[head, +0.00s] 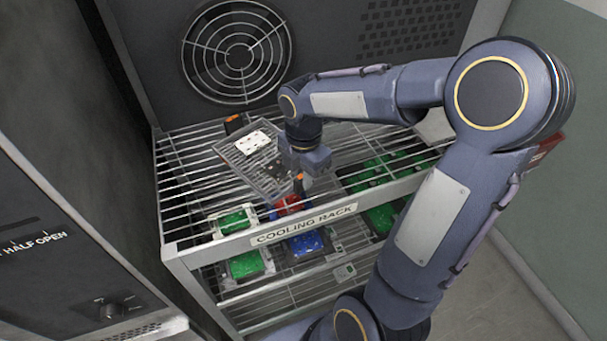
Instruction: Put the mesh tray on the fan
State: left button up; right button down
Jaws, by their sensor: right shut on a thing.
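The mesh tray (238,160) is a shallow, see-through wire tray over the left part of the cooling rack's top shelf, turned at an angle to its bars. A white piece with dark dots (252,142) and a dark piece lie in it. My right gripper (300,172) points down at the tray's right edge and is shut on it; its fingertips are partly hidden. I cannot tell whether the tray touches the bars. The fan (238,54) is a round grille on the dark back panel, behind and above the tray. My left gripper is not in view.
The wire cooling rack (190,246) has a labelled front rail (304,223). Green boards (246,264), a blue one (304,244) and a red piece (288,205) show through the bars. A dark cabinet stands at left. My right arm covers the rack's right side.

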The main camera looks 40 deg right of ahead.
jog(key=c, duration=1.9)
grip_release()
jog(key=shift+f, duration=0.2)
jog(key=o, duration=0.5)
jog(key=shift+c, duration=0.2)
jog(key=shift+r, duration=0.1)
notch_tip(320, 180, up, 11)
jog(key=s+a+f+m+t+y, duration=0.2)
jog(key=s+a+m, duration=0.2)
jog(key=s+m, duration=0.3)
jog(key=s+a+f+m+t+y, duration=0.1)
jog(key=s+m, duration=0.6)
jog(key=m, duration=0.7)
jog(key=a+f+t, duration=0.1)
jog(key=a+t, duration=0.1)
jog(key=a, duration=0.1)
jog(key=shift+s+f+m+t+y+p, duration=0.2)
jog(key=shift+f+m+t+y+p, duration=0.1)
jog(key=shift+f+y+p, duration=0.1)
jog(key=shift+a, duration=0.1)
